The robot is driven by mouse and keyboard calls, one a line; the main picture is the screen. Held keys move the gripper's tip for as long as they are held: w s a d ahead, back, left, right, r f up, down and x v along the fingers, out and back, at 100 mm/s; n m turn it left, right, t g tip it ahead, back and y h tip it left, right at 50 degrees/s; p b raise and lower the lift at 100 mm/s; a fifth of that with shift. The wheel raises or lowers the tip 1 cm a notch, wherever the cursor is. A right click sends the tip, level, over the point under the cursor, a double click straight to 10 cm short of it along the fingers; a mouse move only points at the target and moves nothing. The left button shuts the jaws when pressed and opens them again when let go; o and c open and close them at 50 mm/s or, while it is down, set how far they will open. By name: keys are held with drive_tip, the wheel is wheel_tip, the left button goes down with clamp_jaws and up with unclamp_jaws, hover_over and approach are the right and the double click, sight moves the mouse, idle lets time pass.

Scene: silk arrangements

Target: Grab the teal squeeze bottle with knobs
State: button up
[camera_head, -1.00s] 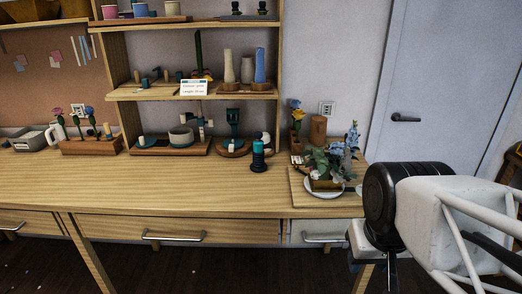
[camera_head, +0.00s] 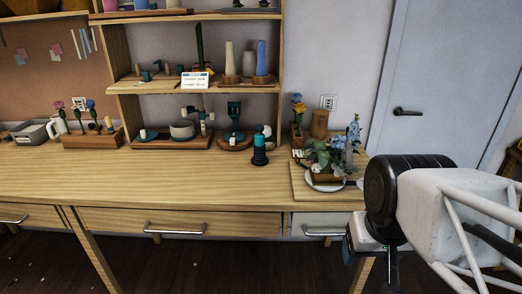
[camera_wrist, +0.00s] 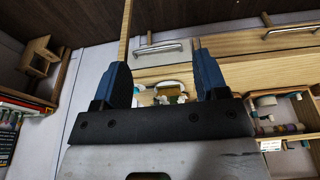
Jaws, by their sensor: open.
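A small dark bottle-like thing with a teal upper part (camera_head: 260,149) stands upright on the wooden table, in front of the shelf's right end. It looks like the teal squeeze bottle, but its knobs are too small to tell. My gripper (camera_wrist: 163,78) shows two blue fingers spread apart, with nothing between them that they touch. In the head view my arm is at the right, beyond the table's right end, well away from the bottle. I cannot make out the bottle in the wrist view.
A flower arrangement on a white plate (camera_head: 312,184) sits on a board right of the bottle, between it and my arm. The wooden shelf (camera_head: 195,88) holds vases and wooden stands behind. A planter (camera_head: 92,141) stands left. The table's front middle is clear.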

drive_tip(key=shift+w, duration=0.1)
drive_tip(key=n+t+y, duration=0.2)
drive_tip(key=t, duration=0.6)
approach(261, 126)
drive_tip(key=s+d+r, duration=0.1)
drive_tip(key=s+d, duration=0.7)
drive_tip(key=s, duration=0.2)
drive_tip(key=w+a+f, duration=0.1)
drive_tip(key=w+a, duration=0.1)
drive_tip(key=w, duration=0.2)
drive_tip(key=w+a+f+t+y, duration=0.1)
drive_tip(key=w+a+f, duration=0.1)
drive_tip(key=w+a, duration=0.1)
drive_tip(key=w+a+f+n+t, duration=0.1)
drive_tip(key=w+a, duration=0.2)
drive_tip(key=w, duration=0.3)
drive_tip(key=shift+f+y, duration=0.3)
drive_tip(key=shift+f, duration=0.1)
drive_tip(key=shift+w+a+f+t, duration=0.1)
drive_tip(key=shift+w+a+t, duration=0.1)
drive_tip(key=shift+w+t, duration=0.1)
drive_tip(key=shift+w, duration=0.1)
drive_tip(key=shift+x, duration=1.15)
drive_tip(key=shift+f, duration=0.15)
